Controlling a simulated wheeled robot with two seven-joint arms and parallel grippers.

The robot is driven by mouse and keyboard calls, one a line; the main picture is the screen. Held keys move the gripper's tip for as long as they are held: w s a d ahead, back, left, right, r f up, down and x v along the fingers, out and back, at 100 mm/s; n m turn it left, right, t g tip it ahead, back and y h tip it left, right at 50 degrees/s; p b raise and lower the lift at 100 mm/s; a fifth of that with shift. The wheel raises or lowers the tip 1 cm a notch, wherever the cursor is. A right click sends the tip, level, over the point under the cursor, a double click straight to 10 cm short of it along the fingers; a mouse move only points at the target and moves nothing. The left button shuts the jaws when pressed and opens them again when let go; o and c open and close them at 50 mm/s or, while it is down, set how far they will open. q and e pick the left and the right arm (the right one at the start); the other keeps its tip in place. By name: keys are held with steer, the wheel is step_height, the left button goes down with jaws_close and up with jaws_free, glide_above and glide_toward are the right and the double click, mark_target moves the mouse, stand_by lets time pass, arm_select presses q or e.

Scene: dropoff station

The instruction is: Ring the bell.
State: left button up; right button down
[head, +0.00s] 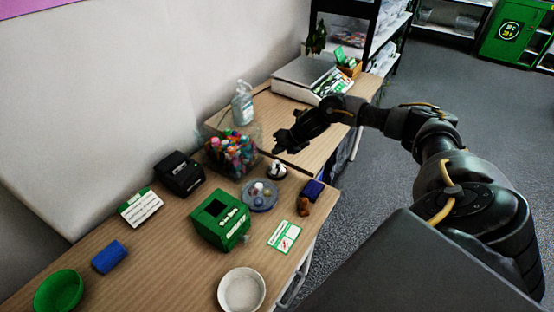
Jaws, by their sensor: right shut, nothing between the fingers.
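A small bell (276,169) with a pale dome and a dark base stands near the table's far end, beside a round clear dish. My right gripper (279,145) reaches in from the right, with its fingertips just above the bell in the picture. It is shut and empty. A gap shows between the fingertips and the bell; its exact height is hard to tell. My left gripper is out of view.
Close to the bell are the clear dish (248,204), a bin of colourful items (222,163), a dark blue block (313,190) and a brown figure (303,207). A green box (207,232) and a sanitizer bottle (242,106) stand nearby. Bare table (180,270) lies at the front.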

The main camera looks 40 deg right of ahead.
step_height(320, 180, up, 3)
steer(key=shift+r+p, duration=0.15)
steer(key=shift+p, duration=0.85)
steer(key=shift+s, duration=0.1)
